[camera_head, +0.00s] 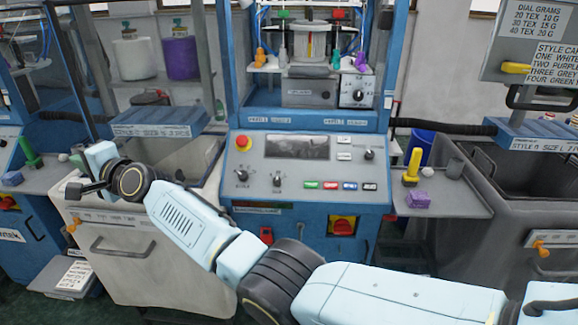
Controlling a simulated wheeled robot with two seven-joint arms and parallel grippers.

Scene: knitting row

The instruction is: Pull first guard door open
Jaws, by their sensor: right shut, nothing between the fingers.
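My right arm reaches in from the lower right across the picture. Its right gripper (80,190) is at the left, shut and empty, in front of the left machine and above a pale bin. A clear, blue-framed guard panel (52,70) stands at the left machine, up and behind the gripper; the gripper appears apart from it. I cannot tell how far this panel is open. The central knitting machine (305,205) has tall blue posts around its needle head (312,55); whether a clear door covers it is unclear. My left gripper is not in view.
The pale bin (125,270) with a bar handle stands below my gripper. A grey shelf (455,208) holds a yellow tool (412,165) and a purple block (418,199). A grey bin (500,240) stands at the right. White and purple yarn cones (181,58) are behind the left machine.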

